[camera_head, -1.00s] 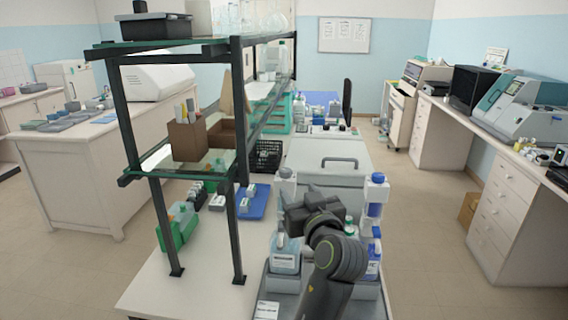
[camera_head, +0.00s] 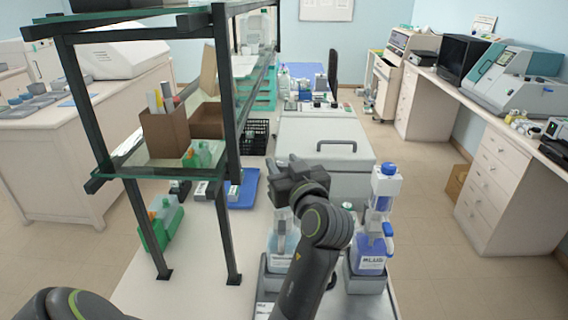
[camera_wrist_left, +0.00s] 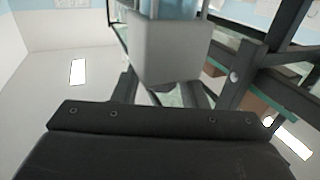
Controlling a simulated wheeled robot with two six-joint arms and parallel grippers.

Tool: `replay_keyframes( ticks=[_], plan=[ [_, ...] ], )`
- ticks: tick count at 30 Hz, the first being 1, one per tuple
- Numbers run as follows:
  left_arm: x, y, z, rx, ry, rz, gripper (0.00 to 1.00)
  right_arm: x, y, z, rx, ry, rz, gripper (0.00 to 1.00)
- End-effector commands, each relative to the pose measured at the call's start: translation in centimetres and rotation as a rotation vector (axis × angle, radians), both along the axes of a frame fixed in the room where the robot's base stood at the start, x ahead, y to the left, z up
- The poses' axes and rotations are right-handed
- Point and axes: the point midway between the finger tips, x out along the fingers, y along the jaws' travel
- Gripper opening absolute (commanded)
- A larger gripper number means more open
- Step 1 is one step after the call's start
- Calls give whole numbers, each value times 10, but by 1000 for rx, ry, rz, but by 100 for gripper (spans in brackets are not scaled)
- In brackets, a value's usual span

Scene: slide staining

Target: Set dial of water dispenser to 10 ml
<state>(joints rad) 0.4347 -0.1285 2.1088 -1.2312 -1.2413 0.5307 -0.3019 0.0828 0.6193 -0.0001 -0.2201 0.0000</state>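Two dispenser bottles stand in grey holders on the white bench in the head view. The left bottle (camera_head: 281,246) holds pale blue liquid, and its upper part is hidden behind my left gripper. The right bottle (camera_head: 370,250) holds deeper blue liquid and has a white and blue dispenser top (camera_head: 386,182). I cannot read a dial or its setting on either. My left gripper (camera_head: 288,168) is at the top of the left bottle; I cannot tell whether it touches. In the left wrist view a pale block (camera_wrist_left: 168,48) is close ahead. My right gripper is out of view.
A dark-framed glass shelf (camera_head: 222,150) stands left of my left gripper. A large grey lidded device (camera_head: 325,143) with a handle is behind the bottles. A green rack (camera_head: 153,236) and a blue tray (camera_head: 243,190) are on the bench. The bench front left is clear.

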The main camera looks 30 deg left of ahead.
Motion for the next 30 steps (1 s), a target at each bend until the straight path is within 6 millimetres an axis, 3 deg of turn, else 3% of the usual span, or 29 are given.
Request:
replay_keyframes(
  ticks=[1, 8, 14, 24, 30],
  plan=[
    [0, 0, 0, 0, 0, 0, 32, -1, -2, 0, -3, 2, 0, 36],
    [0, 0, 0, 0, 0, 0, 4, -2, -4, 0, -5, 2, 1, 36],
    [2, 0, -3, -1, 0, 49, 4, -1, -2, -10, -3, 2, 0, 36],
    [2, 0, -4, 0, 0, 325, 4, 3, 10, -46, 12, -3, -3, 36],
    [0, 0, -2, -2, 0, 393, 4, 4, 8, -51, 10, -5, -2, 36]
  ],
)
